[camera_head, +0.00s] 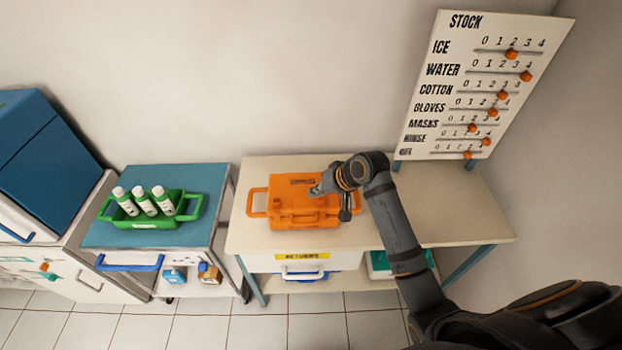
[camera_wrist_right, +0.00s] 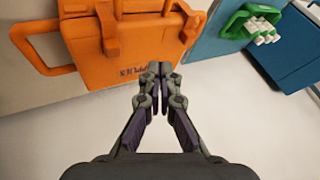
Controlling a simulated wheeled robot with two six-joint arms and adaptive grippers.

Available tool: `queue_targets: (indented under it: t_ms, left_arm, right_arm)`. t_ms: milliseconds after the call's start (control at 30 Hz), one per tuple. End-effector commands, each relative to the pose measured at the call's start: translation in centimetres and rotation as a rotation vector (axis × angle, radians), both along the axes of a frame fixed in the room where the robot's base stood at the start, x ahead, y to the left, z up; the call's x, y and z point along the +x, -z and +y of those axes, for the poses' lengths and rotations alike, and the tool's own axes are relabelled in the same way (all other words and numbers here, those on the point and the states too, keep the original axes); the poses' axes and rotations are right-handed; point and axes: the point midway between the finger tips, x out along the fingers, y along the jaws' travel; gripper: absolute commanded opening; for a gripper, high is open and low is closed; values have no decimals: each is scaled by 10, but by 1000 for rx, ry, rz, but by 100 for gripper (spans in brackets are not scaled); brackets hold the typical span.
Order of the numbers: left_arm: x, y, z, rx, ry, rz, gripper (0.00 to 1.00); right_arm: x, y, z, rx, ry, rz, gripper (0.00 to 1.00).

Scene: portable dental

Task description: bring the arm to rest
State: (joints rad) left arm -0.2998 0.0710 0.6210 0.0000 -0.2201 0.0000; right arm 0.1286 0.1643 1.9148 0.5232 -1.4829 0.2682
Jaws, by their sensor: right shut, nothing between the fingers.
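My right arm reaches in from the lower right in the head view, and its gripper (camera_head: 326,190) is over the orange case on the table. In the right wrist view the gripper (camera_wrist_right: 154,70) is shut and empty, its fingertips together near the edge of the orange case (camera_wrist_right: 158,40). The orange case (camera_head: 290,213) is closed, with a handle at its left side. I cannot tell whether the fingers touch it. My left gripper is not in view.
The table (camera_head: 460,215) is bare right of the case; a stock board (camera_head: 470,85) stands at its back. Left is a cart (camera_head: 205,180) with a green carrier (camera_head: 187,206) holding three white bottles. A blue box (camera_head: 45,150) is farther left. A drawer (camera_head: 305,262) is below the table.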

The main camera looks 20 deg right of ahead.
Motion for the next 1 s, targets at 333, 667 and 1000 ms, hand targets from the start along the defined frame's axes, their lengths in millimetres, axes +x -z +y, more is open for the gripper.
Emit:
queue_targets:
  t_ms: [333,667,1000]
  left_arm:
    - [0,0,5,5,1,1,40]
    - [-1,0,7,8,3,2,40]
    - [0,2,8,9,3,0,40]
  right_arm:
    - [-39,25,-8,-92,-18,26,0]
    - [-157,58,-42,-374,-80,102,0]
    - [-225,72,-69,-546,-122,174,0]
